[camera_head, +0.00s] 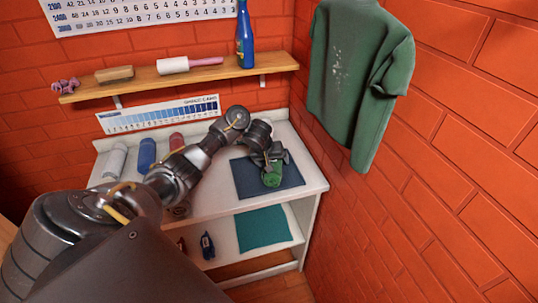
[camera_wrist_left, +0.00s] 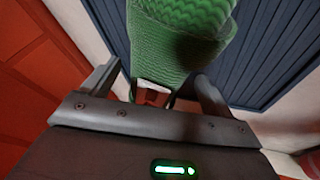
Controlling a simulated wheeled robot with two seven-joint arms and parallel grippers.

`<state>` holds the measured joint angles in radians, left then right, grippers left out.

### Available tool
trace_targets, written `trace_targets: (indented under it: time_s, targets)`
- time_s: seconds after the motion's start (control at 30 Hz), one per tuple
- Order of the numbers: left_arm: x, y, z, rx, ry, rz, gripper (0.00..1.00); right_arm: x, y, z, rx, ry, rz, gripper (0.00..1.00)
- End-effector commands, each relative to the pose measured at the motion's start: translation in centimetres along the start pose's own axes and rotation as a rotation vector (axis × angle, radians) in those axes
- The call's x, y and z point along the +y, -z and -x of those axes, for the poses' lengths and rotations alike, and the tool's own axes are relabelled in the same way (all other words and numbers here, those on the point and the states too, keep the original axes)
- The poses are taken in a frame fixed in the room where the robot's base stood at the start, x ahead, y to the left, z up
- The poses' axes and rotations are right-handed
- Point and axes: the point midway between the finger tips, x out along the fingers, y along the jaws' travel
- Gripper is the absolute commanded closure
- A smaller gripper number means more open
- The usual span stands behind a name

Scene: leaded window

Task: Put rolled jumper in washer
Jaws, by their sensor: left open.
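The rolled jumper, a green knitted roll (camera_head: 273,178), is at the dark blue ribbed mat (camera_head: 247,181) on the white shelf unit's top. My left gripper (camera_head: 268,164) is over it, reaching in from the left, and partly covers it. In the left wrist view the green roll (camera_wrist_left: 180,38) fills the space beyond and between the two open fingers of my left gripper (camera_wrist_left: 157,83). Whether the fingers touch it I cannot tell. No washer is recognisable in either view. My right gripper is not in view.
Rolled cloths, white (camera_head: 115,161), blue (camera_head: 147,154) and red (camera_head: 177,142), stand at the back left of the white unit (camera_head: 311,184). A teal mat (camera_head: 262,229) lies on its lower shelf. A green garment (camera_head: 352,85) hangs on the brick wall close at right.

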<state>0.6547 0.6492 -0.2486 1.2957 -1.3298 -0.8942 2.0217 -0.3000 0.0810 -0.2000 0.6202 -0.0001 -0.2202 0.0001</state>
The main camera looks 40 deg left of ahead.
Motion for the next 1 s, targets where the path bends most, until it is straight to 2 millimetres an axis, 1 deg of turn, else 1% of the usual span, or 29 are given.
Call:
trace_targets:
  time_s: [0.03,0.07,0.17,0.23,0.4,0.5,0.6,0.7,1.0]
  targets:
    - [0.1,0.2,1.1,0.003,-0.001,-0.003,0.13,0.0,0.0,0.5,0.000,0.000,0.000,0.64]
    - [0.1,0.2,1.7,0.004,-0.001,-0.002,0.13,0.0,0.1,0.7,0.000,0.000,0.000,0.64]
    - [0.1,0.4,4.2,0.005,0.001,-0.005,0.13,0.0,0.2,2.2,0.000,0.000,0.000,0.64]
    - [0.1,0.5,5.9,0.006,0.004,-0.005,0.13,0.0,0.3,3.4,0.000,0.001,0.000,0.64]
    - [0.1,0.5,8.9,0.005,0.003,-0.005,0.13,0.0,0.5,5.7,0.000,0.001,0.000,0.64]
    - [0.1,0.3,10.2,0.005,0.002,-0.004,0.13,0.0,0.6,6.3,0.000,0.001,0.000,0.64]
    - [0.1,0.2,10.9,0.004,0.001,-0.003,0.13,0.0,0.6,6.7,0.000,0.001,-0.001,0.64]
    - [0.0,0.1,11.2,0.002,0.001,-0.001,0.13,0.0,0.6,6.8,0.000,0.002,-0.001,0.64]
    - [0.0,0.0,11.2,0.001,0.000,0.000,0.13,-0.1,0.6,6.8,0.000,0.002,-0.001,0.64]
